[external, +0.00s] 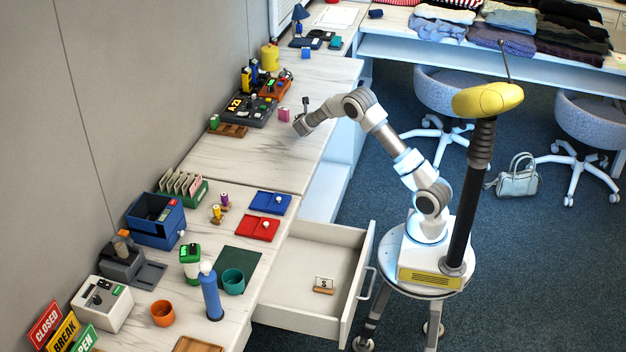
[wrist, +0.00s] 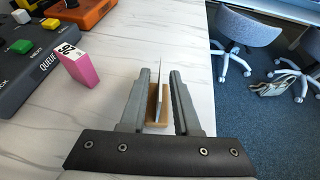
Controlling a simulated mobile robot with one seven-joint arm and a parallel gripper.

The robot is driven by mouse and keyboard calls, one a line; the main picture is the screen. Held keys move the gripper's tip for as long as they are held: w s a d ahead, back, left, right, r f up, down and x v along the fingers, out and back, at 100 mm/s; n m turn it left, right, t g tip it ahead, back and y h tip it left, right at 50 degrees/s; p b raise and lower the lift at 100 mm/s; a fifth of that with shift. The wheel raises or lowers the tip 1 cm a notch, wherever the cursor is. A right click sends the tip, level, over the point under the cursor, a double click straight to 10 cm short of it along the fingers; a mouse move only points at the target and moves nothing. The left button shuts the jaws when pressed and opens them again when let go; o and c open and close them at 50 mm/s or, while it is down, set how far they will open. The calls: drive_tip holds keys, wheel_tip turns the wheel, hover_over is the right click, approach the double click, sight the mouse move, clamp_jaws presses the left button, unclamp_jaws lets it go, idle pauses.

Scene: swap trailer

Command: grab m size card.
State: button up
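A thin white card (wrist: 159,85) stands upright, edge-on, in a small wooden holder (wrist: 164,100) on the marble-look counter in the wrist view. Its face and any size letter cannot be read. My gripper (wrist: 160,76) is open, with one finger on each side of the card and visible gaps to both. In the external view my gripper (external: 301,126) is low over the counter, and the card there cannot be made out behind it.
A pink block (wrist: 78,66) stands left of my gripper, by the dark queue console (wrist: 30,75). The counter's right edge is close to my gripper, with floor and chairs beyond. The drawer (external: 300,258) is pulled out. Bare counter (external: 245,162) lies toward the trays.

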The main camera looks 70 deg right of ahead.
clamp_jaws()
idle(1.2)
